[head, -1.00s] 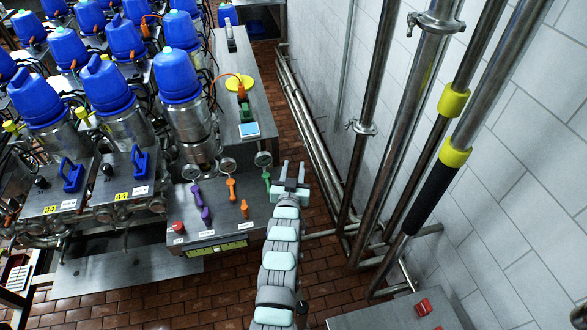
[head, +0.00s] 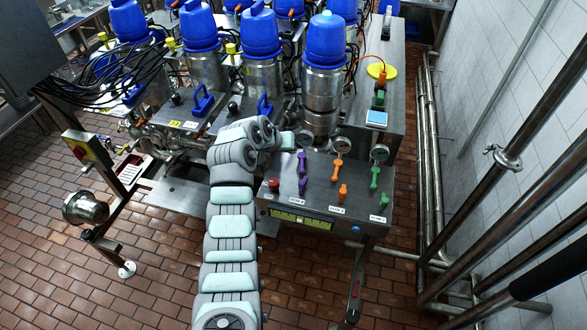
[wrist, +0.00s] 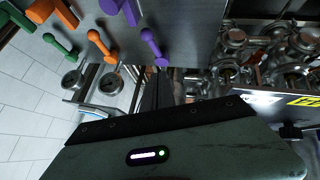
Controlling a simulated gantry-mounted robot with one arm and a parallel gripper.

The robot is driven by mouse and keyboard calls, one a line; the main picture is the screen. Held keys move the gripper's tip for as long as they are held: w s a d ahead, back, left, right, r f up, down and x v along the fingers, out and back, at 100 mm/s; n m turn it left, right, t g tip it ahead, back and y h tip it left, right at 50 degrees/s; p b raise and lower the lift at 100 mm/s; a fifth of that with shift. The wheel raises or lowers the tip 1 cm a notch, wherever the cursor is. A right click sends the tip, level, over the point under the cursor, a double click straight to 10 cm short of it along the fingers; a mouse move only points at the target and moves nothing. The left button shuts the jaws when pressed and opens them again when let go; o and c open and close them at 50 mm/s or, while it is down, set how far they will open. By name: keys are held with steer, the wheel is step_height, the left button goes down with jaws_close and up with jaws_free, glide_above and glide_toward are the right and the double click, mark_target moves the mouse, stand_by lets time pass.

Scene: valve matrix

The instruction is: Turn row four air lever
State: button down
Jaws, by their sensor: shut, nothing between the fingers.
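The sloped control panel (head: 322,203) carries purple (head: 302,162), orange (head: 338,170) and green (head: 375,173) levers in columns, with shorter handles below them. Its labels are too small to read, so I cannot tell which is the row four air lever. My gripper lies behind the panel's left back edge in the head view, its fingers hidden or unclear. In the wrist view my gripper (wrist: 158,85) is shut and empty, its dark fingers pointing toward the panel just below the purple lever (wrist: 153,47). The orange (wrist: 100,45) and green (wrist: 60,45) levers lie left there.
Round gauges (head: 379,153) stand along the panel's back edge. A red button (head: 274,185) is at its left. Blue-topped units (head: 325,40) crowd behind, and pipes (head: 430,170) line the right wall. The brick floor (head: 120,285) at front left is open.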

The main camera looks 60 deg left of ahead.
mark_target(302, 163)
steer(key=s+r+h, duration=0.2)
steer(key=s, duration=0.6)
steer(key=shift+n, duration=0.3)
steer(key=x, duration=0.6)
steer(key=shift+a+r, duration=0.1)
steer(key=shift+a, duration=0.05)
steer(key=shift+x, duration=1.7)
steer(key=shift+w+d+f, duration=0.2)
steer(key=shift+w+d, duration=0.1)
steer(key=shift+w, duration=0.3)
steer(key=shift+w+d+f, duration=0.15)
steer(key=shift+w+d, duration=0.15)
steer(key=shift+w, duration=0.25)
steer(key=shift+w+d+f, duration=0.2)
steer(key=shift+w+d, duration=0.1)
steer(key=shift+w, duration=0.3)
steer(key=shift+s+p, duration=0.15)
steer(key=shift+p, duration=0.25)
steer(key=shift+w+d, duration=0.15)
steer(key=shift+w, duration=0.05)
